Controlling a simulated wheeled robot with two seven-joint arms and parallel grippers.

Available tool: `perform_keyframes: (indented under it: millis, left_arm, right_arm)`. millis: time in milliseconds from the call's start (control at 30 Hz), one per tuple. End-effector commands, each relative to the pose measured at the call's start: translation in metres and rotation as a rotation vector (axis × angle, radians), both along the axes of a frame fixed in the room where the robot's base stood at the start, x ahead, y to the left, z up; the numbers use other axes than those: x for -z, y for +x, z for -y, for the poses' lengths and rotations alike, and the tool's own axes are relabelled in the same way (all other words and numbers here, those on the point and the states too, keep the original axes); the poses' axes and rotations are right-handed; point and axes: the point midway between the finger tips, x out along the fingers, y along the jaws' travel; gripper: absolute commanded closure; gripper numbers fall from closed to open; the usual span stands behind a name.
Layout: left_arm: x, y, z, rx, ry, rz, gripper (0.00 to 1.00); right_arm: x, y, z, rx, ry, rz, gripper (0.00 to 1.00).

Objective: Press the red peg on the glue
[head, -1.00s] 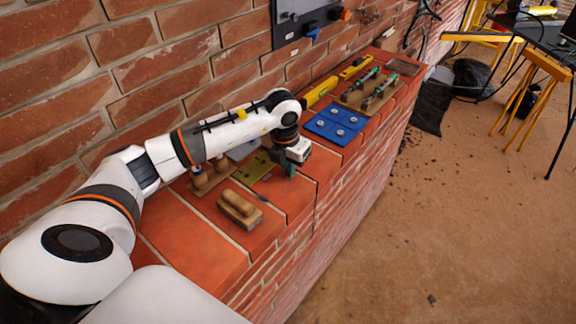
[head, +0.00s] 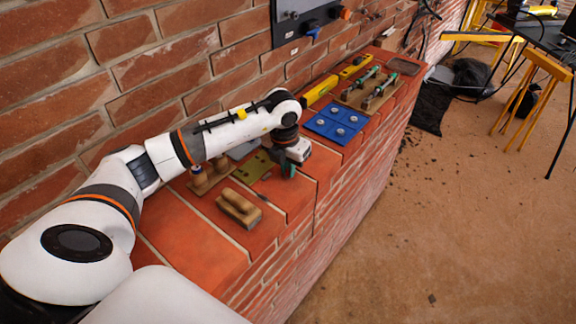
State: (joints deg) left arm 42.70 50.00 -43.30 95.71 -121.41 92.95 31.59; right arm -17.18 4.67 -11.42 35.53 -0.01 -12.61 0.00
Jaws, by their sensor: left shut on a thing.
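My left gripper (head: 290,168) is low over the brick ledge, beside the olive-green plate (head: 245,172). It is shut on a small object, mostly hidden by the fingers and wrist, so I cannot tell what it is. I cannot make out a red peg or a patch of glue for certain. My right gripper is not in view.
A wooden float (head: 239,208) lies in front of the plate. Wooden-topped pots (head: 199,177) stand left of it. A blue plate with round metal pieces (head: 336,123), a yellow level (head: 319,90) and a board of clamps (head: 362,97) lie farther along the ledge (head: 190,240).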

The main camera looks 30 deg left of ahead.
Motion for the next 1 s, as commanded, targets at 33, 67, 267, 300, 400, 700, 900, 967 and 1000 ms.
perform_keyframes:
  millis: [33, 67, 267, 300, 400, 700, 900, 967, 1000]
  left_arm:
    - [0.0007, 0.0001, -0.0001, 0.000, 0.000, 0.000, 1.00]
    - [0.0010, 0.0001, -0.0001, 0.000, 0.000, 0.000, 1.00]
    - [0.0026, 0.0000, -0.0002, 0.000, 0.000, 0.000, 1.00]
    - [0.0029, 0.0001, -0.0002, 0.000, 0.000, 0.000, 1.00]
    - [0.0037, 0.0000, -0.0002, 0.000, 0.000, 0.000, 1.00]
    - [0.0045, -0.0003, -0.0001, 0.000, 0.000, -0.001, 1.00]
    - [0.0048, -0.0004, 0.0000, 0.000, 0.000, -0.002, 0.71]
    - [0.0048, -0.0003, 0.0000, 0.000, 0.000, -0.002, 0.62]
    - [0.0047, -0.0003, 0.0000, 0.000, 0.000, -0.001, 0.62]
  right_arm:
    - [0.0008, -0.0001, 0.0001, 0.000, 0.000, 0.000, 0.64]
    - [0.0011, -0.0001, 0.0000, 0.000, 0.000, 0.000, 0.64]
    - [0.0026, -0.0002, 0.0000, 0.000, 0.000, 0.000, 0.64]
    - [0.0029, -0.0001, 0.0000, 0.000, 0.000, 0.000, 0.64]
    - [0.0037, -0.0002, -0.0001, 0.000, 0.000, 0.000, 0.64]
    - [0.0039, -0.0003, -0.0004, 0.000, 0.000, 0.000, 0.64]
    - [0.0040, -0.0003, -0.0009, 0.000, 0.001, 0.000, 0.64]
    - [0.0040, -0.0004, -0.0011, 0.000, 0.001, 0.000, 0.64]
    - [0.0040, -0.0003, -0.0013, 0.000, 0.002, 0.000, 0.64]
